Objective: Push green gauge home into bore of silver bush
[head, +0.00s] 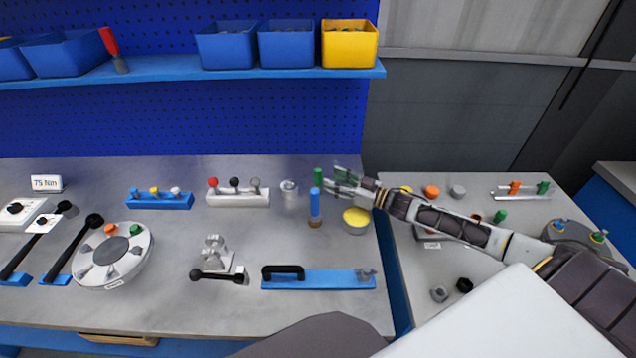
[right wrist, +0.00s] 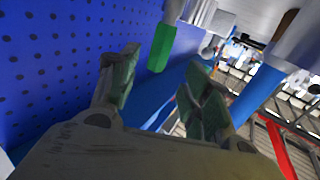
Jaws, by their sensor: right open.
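The green gauge (head: 318,177) stands upright near the back of the bench in the head view. The right wrist view shows its green body (right wrist: 160,48) with a grey part at one end, beyond the fingers. My right gripper (head: 342,181) is open, just right of the green gauge. In the right wrist view, nothing sits between its two fingers (right wrist: 160,84). A small round silver piece (head: 289,187), which looks like the silver bush, is left of the gauge; its bore is too small to make out. My left gripper is not in view.
A blue gauge (head: 315,204) stands in front of the green one and shows in the right wrist view (right wrist: 257,92). A white rack (head: 238,198) lies left. The bench between the silver clamp (head: 215,250) and blue gauge is clear.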

